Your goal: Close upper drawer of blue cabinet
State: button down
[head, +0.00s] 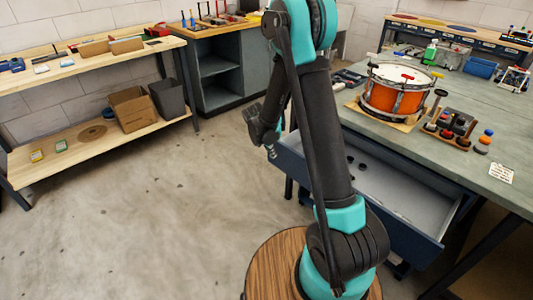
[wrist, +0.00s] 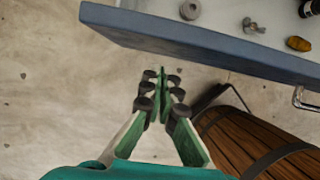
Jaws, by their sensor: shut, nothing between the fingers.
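A blue drawer (head: 418,246) stands pulled out from under the green-topped bench, with a pale inside. My arm hides its middle in the head view, and the cabinet body is mostly hidden. In the wrist view the drawer's blue front edge (wrist: 215,43) crosses the top, with a metal handle (wrist: 305,99) at the far right. My gripper (head: 264,128) is at the drawer's left end in the head view. In the wrist view my gripper (wrist: 163,80) is shut and empty, its tips just short of the front panel; contact cannot be told.
Small parts lie in the drawer, including a grey ring (wrist: 190,9) and an orange piece (wrist: 298,43). An orange drum (head: 395,92) and a rack of knobs (head: 450,127) stand on the bench (head: 480,100). A wooden shelf bench (head: 90,145) is at left. The floor between is clear.

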jog(key=shift+w+d, duration=0.55)
jog(key=shift+d, duration=0.15)
jog(key=w+d, duration=1.5)
jog(key=d, duration=0.4)
jog(key=shift+d, duration=0.15)
jog(key=shift+w, duration=0.1)
